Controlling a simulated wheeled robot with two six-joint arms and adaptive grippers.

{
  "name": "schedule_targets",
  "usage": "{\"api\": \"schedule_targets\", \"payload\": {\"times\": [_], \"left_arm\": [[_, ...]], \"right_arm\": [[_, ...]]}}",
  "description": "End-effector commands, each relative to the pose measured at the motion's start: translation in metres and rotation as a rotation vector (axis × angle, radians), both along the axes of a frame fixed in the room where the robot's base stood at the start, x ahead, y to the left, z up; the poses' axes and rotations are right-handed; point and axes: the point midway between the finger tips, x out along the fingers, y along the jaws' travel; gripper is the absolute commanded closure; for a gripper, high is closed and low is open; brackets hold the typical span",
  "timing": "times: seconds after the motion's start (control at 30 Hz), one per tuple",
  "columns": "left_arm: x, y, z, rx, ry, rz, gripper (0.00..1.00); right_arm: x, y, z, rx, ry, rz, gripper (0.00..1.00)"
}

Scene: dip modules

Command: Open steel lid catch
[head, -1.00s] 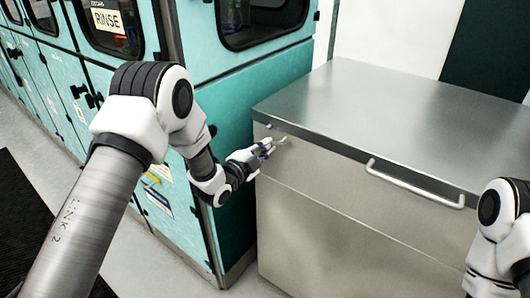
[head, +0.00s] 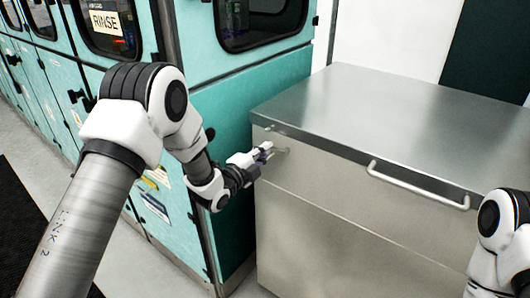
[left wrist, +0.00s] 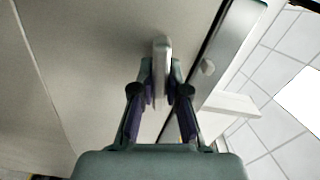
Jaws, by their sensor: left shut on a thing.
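A steel chest stands at the right with a flat lid (head: 375,105). The small metal lid catch (head: 284,150) is on its front face near the left corner, below the lid edge. My left gripper (head: 264,153) is at the catch, shut on it. In the left wrist view the catch (left wrist: 161,48) is a pale upright bar between the two fingers of my left gripper (left wrist: 161,78). The fingers hide part of it. The lid lies flat on the chest. My right arm shows at the right edge, but its gripper is out of view.
A long bar handle (head: 416,186) is fixed along the lid's front edge. A teal cabinet (head: 225,130) with windows stands close to the left of the chest. A small round stud (left wrist: 208,67) is near the lid edge. The lid top is clear.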

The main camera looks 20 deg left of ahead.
Motion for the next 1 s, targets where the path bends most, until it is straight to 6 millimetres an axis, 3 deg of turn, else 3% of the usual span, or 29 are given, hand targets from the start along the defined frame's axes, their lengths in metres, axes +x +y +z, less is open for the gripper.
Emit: {"api": "schedule_targets", "payload": {"times": [0.03, 0.1, 0.13, 0.43, 0.57, 1.0], "left_arm": [[-0.001, 0.000, -0.002, 0.001, 0.005, -0.001, 1.00], [-0.001, 0.000, -0.002, 0.001, 0.005, -0.001, 0.69], [-0.001, 0.000, -0.002, 0.001, 0.005, -0.001, 0.60], [-0.001, 0.000, -0.001, 0.000, 0.002, 0.000, 0.60], [-0.011, 0.004, -0.001, -0.001, 0.003, 0.001, 0.60], [-0.104, 0.038, -0.001, -0.003, 0.005, 0.002, 0.60]], "right_arm": [[0.000, 0.000, 0.000, 0.000, 0.000, 0.000, 0.60], [0.000, 0.000, 0.000, 0.000, 0.000, 0.000, 0.60], [0.000, 0.000, 0.000, 0.000, 0.000, 0.000, 0.60], [0.000, 0.000, 0.000, 0.000, 0.000, 0.000, 0.60], [0.000, 0.000, 0.000, 0.000, 0.000, 0.000, 0.60], [0.000, 0.000, 0.000, 0.000, 0.000, 0.000, 0.60]]}}
